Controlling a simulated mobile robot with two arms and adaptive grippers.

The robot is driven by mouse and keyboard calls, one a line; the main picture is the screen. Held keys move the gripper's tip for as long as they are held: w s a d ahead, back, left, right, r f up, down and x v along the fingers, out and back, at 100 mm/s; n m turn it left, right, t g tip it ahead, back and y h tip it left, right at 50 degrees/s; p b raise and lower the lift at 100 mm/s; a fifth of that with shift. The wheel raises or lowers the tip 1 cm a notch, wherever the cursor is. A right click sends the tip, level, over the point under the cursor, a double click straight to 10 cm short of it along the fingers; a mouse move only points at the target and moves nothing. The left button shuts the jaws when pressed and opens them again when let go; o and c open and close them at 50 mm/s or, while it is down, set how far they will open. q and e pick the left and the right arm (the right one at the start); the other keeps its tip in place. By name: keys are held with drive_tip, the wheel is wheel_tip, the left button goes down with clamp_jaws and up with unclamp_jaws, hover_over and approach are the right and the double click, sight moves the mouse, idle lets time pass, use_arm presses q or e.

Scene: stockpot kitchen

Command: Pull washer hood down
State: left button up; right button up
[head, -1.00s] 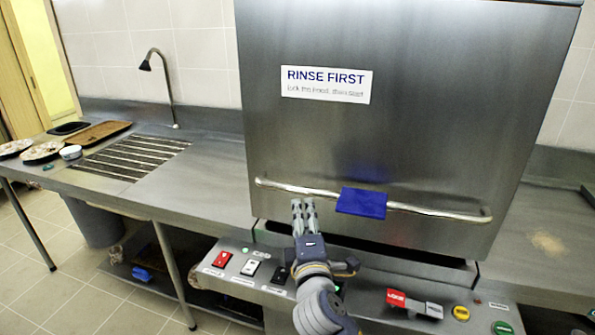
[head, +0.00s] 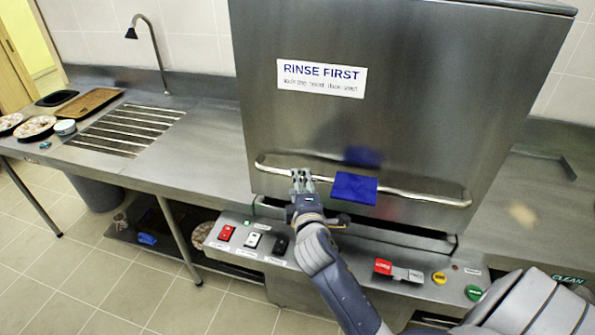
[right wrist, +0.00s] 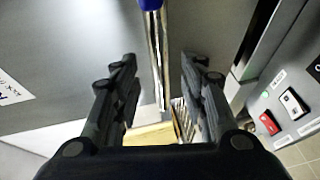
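The steel washer hood (head: 400,110) has a label reading RINSE FIRST. A long bar handle (head: 425,196) with a blue sleeve (head: 354,189) runs across its lower front. The hood's lower edge is low, close above the machine's base. My right gripper (head: 303,178) is at the left part of the bar, left of the blue sleeve. In the right wrist view its fingers (right wrist: 158,78) are apart, with the bar (right wrist: 156,50) lying between them and the sleeve (right wrist: 150,4) at the top edge. Contact cannot be told. My left gripper is not in view.
Below the hood, the control panel has a red switch (head: 226,233), a red lock lever (head: 383,267) and a green button (head: 473,292). The counter (head: 200,160) at left holds a drain rack, tap (head: 150,50), trays and dishes. The right counter is mostly clear.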

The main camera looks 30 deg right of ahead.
drive_tip(key=shift+p+x, duration=0.4)
drive_tip(key=shift+x, duration=2.35)
clamp_jaws()
drive_tip(key=shift+f, duration=0.1)
